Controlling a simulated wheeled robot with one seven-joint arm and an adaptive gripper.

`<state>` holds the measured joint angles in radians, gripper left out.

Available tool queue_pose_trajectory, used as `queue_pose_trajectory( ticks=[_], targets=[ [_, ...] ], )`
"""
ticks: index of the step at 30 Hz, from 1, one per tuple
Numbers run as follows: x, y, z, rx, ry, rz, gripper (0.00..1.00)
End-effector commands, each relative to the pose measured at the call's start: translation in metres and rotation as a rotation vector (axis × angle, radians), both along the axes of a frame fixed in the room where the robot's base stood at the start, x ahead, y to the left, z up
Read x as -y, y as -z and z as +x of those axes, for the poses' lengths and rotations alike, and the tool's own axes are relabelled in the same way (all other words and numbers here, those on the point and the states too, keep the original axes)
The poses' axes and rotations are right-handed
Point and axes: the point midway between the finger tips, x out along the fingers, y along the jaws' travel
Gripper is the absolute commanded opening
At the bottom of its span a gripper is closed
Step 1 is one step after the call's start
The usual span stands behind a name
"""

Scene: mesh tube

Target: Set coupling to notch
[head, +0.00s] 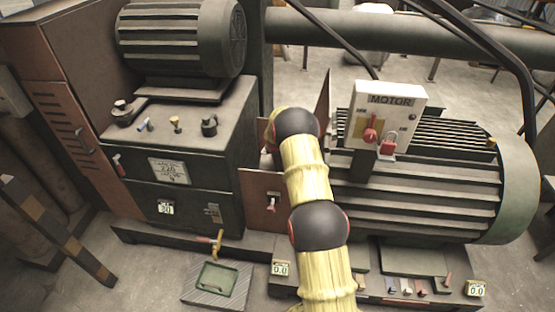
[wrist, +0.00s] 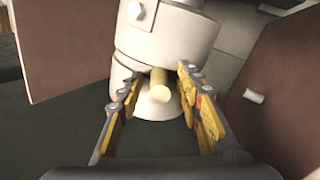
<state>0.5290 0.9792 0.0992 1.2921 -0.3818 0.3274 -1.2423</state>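The coupling (wrist: 165,42) is a pale, stepped cylinder at the top middle of the wrist view. A short cream peg (wrist: 158,84) sticks out of it towards the camera. My gripper (wrist: 160,82) is open, with one yellow-padded finger on each side of the peg. Gaps show between the peg and both fingers; I cannot tell how deep the peg sits between them. No notch or mark can be made out. In the head view my yellow and black arm hides the coupling and my gripper.
Brown guard panels stand open on both sides of the coupling, at left (wrist: 75,42) and right (wrist: 285,85), the right one with a pale knob (wrist: 254,96). A ribbed motor (head: 420,195) with a MOTOR switch box (head: 388,115) stands at right. A dark machine cabinet (head: 180,130) stands at left.

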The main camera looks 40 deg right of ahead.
Motion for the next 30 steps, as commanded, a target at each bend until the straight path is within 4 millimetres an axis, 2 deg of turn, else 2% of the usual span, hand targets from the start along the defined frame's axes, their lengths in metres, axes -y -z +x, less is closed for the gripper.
queue_pose_trajectory(
  ticks=[7, 11, 24, 30],
  targets=[
    [0.0, -0.002, 0.0, 0.002, 0.0, -0.001, 0.35],
    [-0.003, -0.011, -0.002, 0.003, 0.0, -0.002, 0.35],
    [-0.028, -0.078, -0.027, 0.002, 0.0, -0.001, 0.35],
    [-0.037, -0.099, -0.036, 0.0, 0.0, 0.0, 0.35]
  ],
)
